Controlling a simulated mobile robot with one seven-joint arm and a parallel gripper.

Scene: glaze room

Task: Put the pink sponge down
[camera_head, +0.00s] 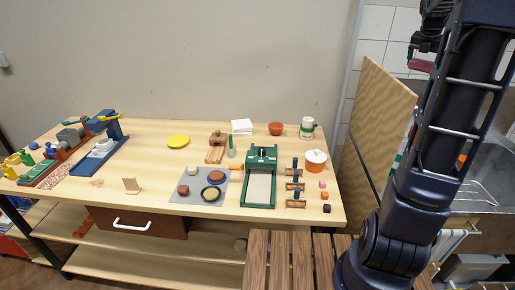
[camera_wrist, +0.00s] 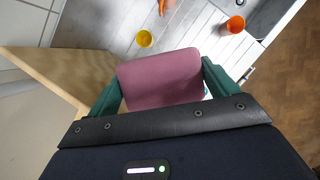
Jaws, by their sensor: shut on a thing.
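The pink sponge (camera_wrist: 160,79) is between the two green fingers of my gripper (camera_wrist: 161,76) in the wrist view. The fingers press its left and right sides, so my gripper is shut on it. In the head view the sponge (camera_head: 420,65) shows as a small dark pink strip at the upper right, high above the table. My gripper (camera_head: 425,44) is partly hidden there by my arm. The wrist view looks down past the sponge onto a grey ribbed surface, apart from the sponge by an amount I cannot tell.
A yellow cup (camera_wrist: 144,38) and an orange cup (camera_wrist: 236,24) stand on the grey surface below. A wooden panel (camera_head: 376,125) stands between the table and the metal sink area (camera_head: 482,180). The long table (camera_head: 150,150) at left holds pots, toys and a green press (camera_head: 261,158).

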